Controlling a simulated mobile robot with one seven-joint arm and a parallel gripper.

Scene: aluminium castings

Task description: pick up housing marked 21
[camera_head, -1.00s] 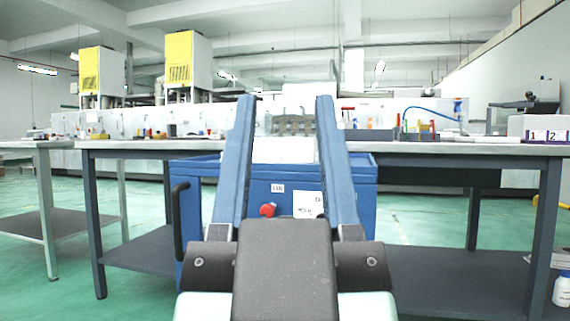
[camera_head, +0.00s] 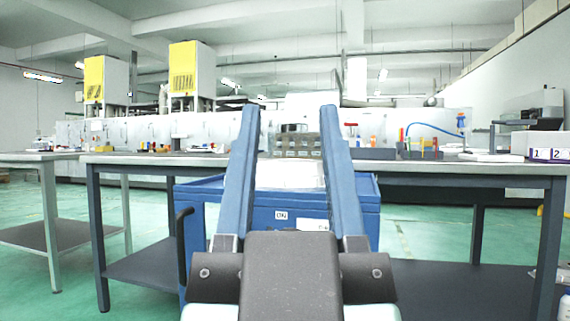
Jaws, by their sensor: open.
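My gripper (camera_head: 290,107) is in the middle foreground, with two long blue fingers standing well apart. It is open and nothing is held between the fingers. In the gap behind them, a row of grey metal parts (camera_head: 298,145) shows at the height of the long table, apart from the fingers. These may be castings, but they are small and partly hidden by the fingers. I cannot read a 21 on any part, so I cannot tell which is the housing marked 21.
A blue cart (camera_head: 196,200) with a black handle stands ahead, partly behind my gripper. A white box (camera_head: 546,147) marked 1 and 2 is at the right. A side table (camera_head: 40,157) stands left. Green floor shows between them.

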